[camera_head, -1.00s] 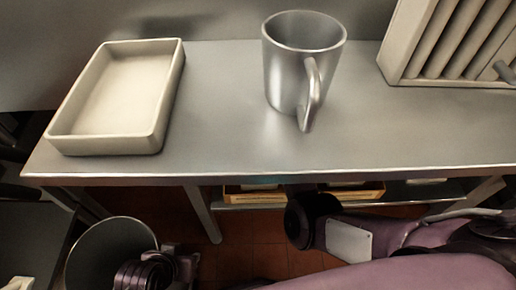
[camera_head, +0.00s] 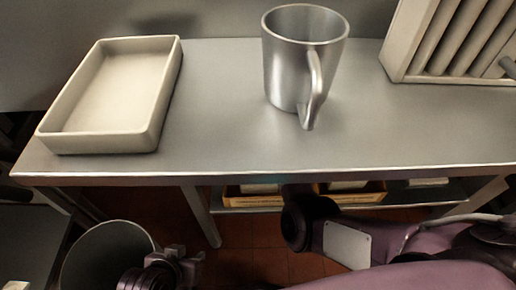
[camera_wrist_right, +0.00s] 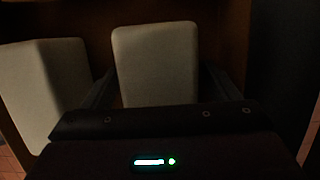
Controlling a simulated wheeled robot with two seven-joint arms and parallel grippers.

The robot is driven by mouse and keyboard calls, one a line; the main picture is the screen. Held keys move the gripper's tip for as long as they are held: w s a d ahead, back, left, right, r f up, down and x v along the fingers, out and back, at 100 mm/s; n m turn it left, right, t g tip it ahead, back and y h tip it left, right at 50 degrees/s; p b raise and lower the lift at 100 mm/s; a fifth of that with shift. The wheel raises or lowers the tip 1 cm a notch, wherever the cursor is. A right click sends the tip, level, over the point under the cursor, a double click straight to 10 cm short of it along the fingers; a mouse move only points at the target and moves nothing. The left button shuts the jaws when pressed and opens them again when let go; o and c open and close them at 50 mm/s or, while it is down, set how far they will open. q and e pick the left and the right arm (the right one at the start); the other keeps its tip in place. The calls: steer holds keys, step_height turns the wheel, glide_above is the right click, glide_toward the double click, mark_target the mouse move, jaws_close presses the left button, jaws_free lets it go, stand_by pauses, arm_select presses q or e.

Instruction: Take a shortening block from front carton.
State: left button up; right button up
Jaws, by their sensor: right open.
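In the right wrist view, a pale, rounded shortening block (camera_wrist_right: 155,55) stands upright between the two dark fingers of my open right gripper (camera_wrist_right: 158,80). The gripper body hides its lower end; I cannot tell whether the fingers touch it. A second pale block (camera_wrist_right: 42,90) leans at the left, outside the fingers. In the head view, yellow-edged cartons with pale contents sit under the table, one left (camera_head: 250,196) and one right (camera_head: 352,194). My right gripper is hidden there. My left gripper (camera_head: 178,262) is low at the left, away from the cartons; its finger gap is unclear.
The steel table (camera_head: 230,135) covers the lower shelf from above. On it are a cream tray (camera_head: 108,95), a metal mug (camera_head: 300,65) and a slatted cream box (camera_head: 450,45). A round bin (camera_head: 100,260) stands on the floor beside my left gripper.

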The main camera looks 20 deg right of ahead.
steer(key=c, duration=1.2)
steer(key=shift+c, duration=0.9)
steer(key=shift+w+r, duration=0.1)
